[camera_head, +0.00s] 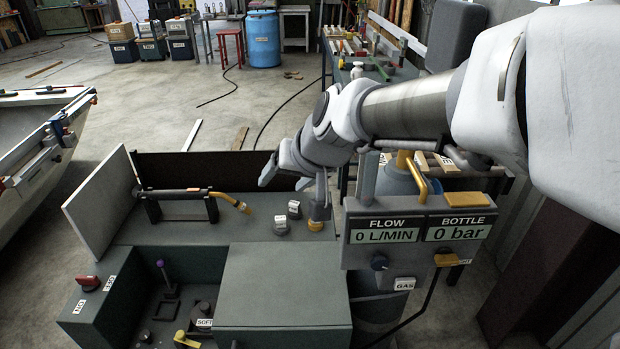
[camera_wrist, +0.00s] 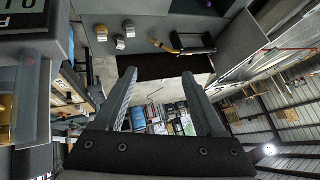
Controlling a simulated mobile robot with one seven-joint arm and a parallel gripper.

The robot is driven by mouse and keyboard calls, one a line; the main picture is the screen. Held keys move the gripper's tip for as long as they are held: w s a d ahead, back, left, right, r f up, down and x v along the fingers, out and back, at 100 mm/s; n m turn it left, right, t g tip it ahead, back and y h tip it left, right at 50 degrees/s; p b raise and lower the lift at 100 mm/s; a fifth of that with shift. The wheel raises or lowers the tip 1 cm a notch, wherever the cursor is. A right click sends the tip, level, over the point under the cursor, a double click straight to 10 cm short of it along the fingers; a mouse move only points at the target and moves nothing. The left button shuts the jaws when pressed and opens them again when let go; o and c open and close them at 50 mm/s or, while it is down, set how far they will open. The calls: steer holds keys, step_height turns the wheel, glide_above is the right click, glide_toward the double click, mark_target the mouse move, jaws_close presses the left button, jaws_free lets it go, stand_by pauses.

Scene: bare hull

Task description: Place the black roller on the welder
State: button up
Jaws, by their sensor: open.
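The welder appears to be the grey-green cabinet (camera_head: 284,275) at the lower middle of the head view. A black cylinder with a bent yellow neck (camera_head: 180,192) rests on two black supports on its back part; it looks like a torch. It also shows in the wrist view (camera_wrist: 187,47). I cannot make out a separate black roller for certain. My gripper (camera_head: 286,183) is above the back of the cabinet, apart from it. In the wrist view its two fingers (camera_wrist: 160,98) are spread with nothing between them.
The gas panel (camera_head: 418,236) is right of the cabinet. A pale upright board (camera_head: 104,204) stands at left. A cluttered bench (camera_head: 365,55) is behind; open floor lies at back left.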

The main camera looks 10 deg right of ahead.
steer(key=s+d+g+h, duration=0.1)
steer(key=s+d, duration=0.2)
steer(key=s, duration=0.6)
steer(key=s+d+n+g+h, duration=0.1)
steer(key=s+d, duration=0.3)
steer(key=s, duration=0.5)
steer(key=shift+f+h, duration=0.3)
steer(key=shift+h, duration=0.2)
